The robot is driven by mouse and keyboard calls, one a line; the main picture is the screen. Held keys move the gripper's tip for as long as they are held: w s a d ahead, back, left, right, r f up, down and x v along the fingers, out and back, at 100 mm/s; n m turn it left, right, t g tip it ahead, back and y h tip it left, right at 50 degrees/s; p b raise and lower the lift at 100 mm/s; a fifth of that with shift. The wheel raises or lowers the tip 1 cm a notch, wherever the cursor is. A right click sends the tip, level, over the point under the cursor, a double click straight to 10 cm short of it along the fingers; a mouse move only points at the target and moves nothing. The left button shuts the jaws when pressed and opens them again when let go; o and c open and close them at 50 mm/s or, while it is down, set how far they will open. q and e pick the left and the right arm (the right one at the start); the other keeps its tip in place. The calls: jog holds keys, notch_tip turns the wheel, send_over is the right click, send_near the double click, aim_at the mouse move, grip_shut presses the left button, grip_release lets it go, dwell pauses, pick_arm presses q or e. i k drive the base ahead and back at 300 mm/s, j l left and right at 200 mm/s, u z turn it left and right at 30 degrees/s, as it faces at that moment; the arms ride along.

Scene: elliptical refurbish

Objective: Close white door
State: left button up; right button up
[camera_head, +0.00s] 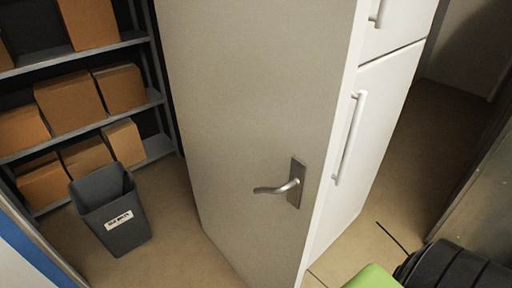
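The white door (255,115) stands open in the middle of the head view, its broad face turned toward me and its free edge at the right. A metal lever handle (279,189) sits on that face near the free edge, pointing left. Neither of my grippers can be made out. The door's bottom corner runs to the lower edge of the picture. The door hides part of the room behind it.
A grey bin (109,209) with a label stands left of the door. Behind it are shelves (80,48) with several cardboard boxes (70,101). A white cabinet (375,110) stands right of the door. Black and green objects (455,270) fill the lower right. Brown floor shows between.

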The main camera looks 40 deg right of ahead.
aim_at(261, 90)
jog(key=l+u, duration=0.1)
jog(key=l, duration=0.3)
jog(key=k+l+u, duration=0.1)
jog(key=l, duration=0.3)
jog(key=k+l+u, duration=0.1)
jog(key=l, duration=0.3)
jog(key=k+l+u, duration=0.15)
jog(key=l, duration=0.25)
jog(key=k+l+u, duration=0.1)
jog(key=l, duration=0.3)
jog(key=i+l, duration=0.1)
jog(key=l, duration=0.2)
jog(key=i+l+u, duration=0.1)
jog(key=l, duration=0.2)
jog(key=i+l, duration=0.15)
jog(key=l, duration=0.2)
jog(key=i+l+u, duration=0.1)
jog(key=l, duration=0.2)
